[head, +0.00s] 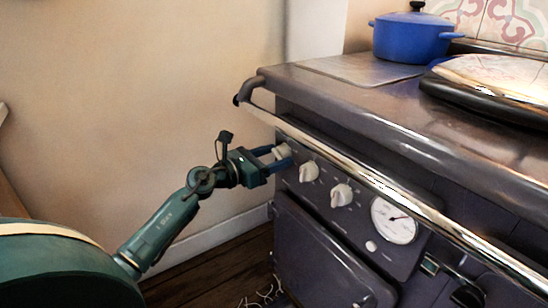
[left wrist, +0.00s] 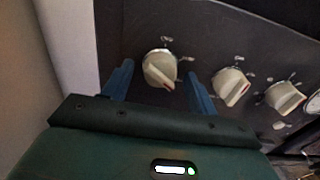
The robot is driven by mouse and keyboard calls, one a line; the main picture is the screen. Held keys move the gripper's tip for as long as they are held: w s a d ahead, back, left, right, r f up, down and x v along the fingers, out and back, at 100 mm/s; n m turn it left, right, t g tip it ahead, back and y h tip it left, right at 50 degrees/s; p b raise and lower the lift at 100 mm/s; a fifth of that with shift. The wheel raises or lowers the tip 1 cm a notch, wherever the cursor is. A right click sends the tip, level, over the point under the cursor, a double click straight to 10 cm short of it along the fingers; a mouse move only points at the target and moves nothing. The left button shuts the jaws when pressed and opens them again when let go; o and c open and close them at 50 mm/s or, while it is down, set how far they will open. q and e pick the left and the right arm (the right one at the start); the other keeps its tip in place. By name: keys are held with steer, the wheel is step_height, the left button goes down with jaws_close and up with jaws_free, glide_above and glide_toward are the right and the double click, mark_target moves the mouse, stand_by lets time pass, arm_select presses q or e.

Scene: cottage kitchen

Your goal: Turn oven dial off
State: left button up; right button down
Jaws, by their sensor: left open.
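The oven (head: 335,235) is a dark range cooker with a row of cream dials on its front panel. The leftmost dial (left wrist: 160,70) sits between the two blue fingers of my left gripper (left wrist: 158,88), which is open around it; in the left wrist view its raised grip is tilted, running down to the right. In the head view this dial (head: 281,152) is partly hidden by the fingers of my left gripper (head: 280,158). A middle dial (head: 309,172) and a right dial (head: 341,195) stand to its right. My right gripper is not in view.
A chrome rail (head: 370,175) runs along the oven front just above the dials. A round white gauge (head: 394,220) is right of them. A blue pot (head: 411,38) and a round lid (head: 495,82) are on top. A bare wall (head: 130,90) stands to the left.

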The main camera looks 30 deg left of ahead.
arm_select(q)
steer(key=c, duration=1)
